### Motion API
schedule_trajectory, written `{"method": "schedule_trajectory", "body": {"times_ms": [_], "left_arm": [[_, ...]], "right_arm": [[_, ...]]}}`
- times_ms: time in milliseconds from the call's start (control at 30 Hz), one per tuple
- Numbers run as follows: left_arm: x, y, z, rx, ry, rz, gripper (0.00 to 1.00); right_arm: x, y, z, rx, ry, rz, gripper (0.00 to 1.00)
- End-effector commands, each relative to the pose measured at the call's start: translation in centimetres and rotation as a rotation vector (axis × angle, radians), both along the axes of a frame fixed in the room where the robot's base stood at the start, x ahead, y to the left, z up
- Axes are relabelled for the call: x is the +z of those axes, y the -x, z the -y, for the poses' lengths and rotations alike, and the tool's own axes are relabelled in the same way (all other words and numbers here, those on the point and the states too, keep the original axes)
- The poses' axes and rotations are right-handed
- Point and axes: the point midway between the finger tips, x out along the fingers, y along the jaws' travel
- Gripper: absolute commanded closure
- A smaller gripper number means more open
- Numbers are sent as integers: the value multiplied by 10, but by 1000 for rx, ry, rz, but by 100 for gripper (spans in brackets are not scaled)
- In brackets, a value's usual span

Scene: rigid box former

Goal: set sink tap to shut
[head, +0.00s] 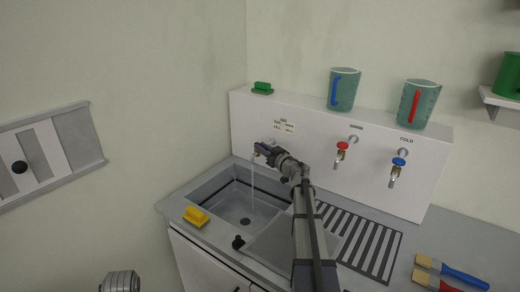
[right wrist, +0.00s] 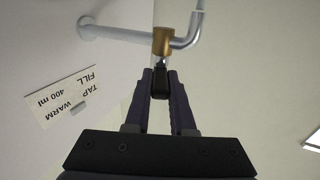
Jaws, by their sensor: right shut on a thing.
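The sink tap (right wrist: 163,41) has a brass body on a grey pipe, with a small dark lever (right wrist: 159,86) on it. In the right wrist view my right gripper (right wrist: 160,80) is shut on this lever, one finger on each side. In the head view my right gripper (head: 264,150) is at the tap above the sink and hides most of it. A thin stream of water (head: 253,182) falls from the tap into the sink basin (head: 228,205). My left gripper is not in view; only a grey part of my own shows at the bottom left.
A label (right wrist: 68,97) beside the tap reads "TAP WARM FILL 400 ml". A red-handled tap (head: 342,149) and a blue-handled tap (head: 398,163) are to the right. Two jugs (head: 344,90) (head: 417,104) stand on the ledge. A yellow sponge (head: 196,216) lies on the sink's front rim.

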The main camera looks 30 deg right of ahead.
Motion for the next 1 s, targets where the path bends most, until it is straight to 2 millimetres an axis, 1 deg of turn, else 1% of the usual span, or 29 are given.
{"method": "schedule_trajectory", "body": {"times_ms": [33,300,500,700,1000], "left_arm": [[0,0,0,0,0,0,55],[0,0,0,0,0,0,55],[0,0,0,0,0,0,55],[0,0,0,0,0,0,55],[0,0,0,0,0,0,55]], "right_arm": [[0,-2,7,36,0,0,100],[0,-4,12,227,0,0,100],[0,-5,14,317,0,0,100],[0,-4,14,363,0,0,100],[0,-4,13,378,0,0,100]]}}
